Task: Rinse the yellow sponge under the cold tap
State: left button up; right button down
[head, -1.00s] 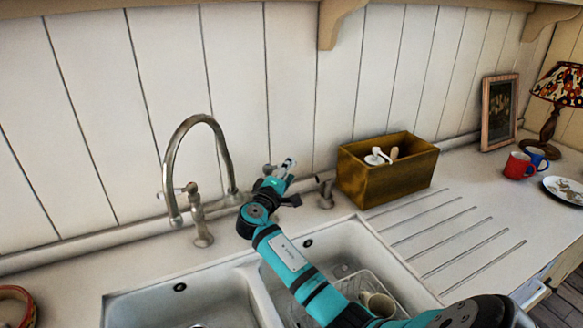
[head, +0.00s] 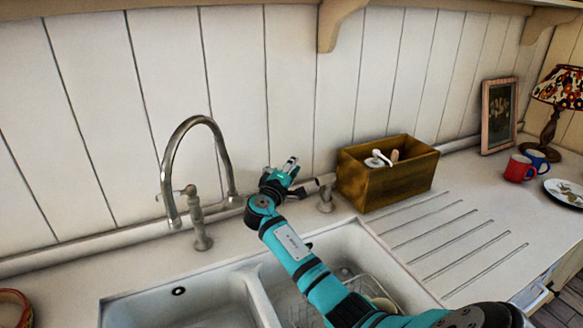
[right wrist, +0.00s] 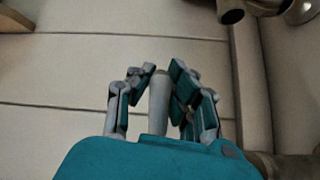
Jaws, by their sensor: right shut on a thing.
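My right gripper (head: 284,171) is behind the sink, between the arched metal spout (head: 200,122) and the right tap post (head: 325,197). In the right wrist view its fingers are shut around a slim pale grey rod (right wrist: 159,103), which looks like a tap lever. In the head view the gripper hides most of that lever. The left tap post (head: 200,226) stands by the spout, with its own lever pointing left. I cannot tell which tap is cold. No water shows at the spout. The yellow sponge and my left gripper are not in view.
The white double sink (head: 262,291) is in front, with a wire rack and a pale mug partly hidden by my arm. A wooden box (head: 397,181) stands close right of the right tap post. The grooved drainboard (head: 470,232) is clear. A red mug (head: 518,168) stands farther right.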

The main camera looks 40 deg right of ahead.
jog(key=shift+f, duration=0.3)
jog(key=shift+s+a+f+m+g+b, duration=0.15)
jog(key=shift+a+f+m+g+b, duration=0.2)
jog(key=shift+b, duration=0.5)
jog(key=s+a+m+g+b, duration=0.1)
jog(key=m+g+b, duration=0.1)
jog(key=g+b, duration=0.2)
jog(key=s+a+m+g+b, duration=0.1)
jog(key=s+m+g+b, duration=0.1)
jog(key=m+g+b, duration=0.1)
jog(key=s+a+m+g+b, duration=0.1)
jog(key=m+g+b, duration=0.2)
jog(key=g+b, duration=0.2)
jog(key=shift+s+a+r+g+h, duration=0.1)
jog(key=shift+s+r+g+h, duration=0.1)
jog(key=shift+r+g+h, duration=0.25)
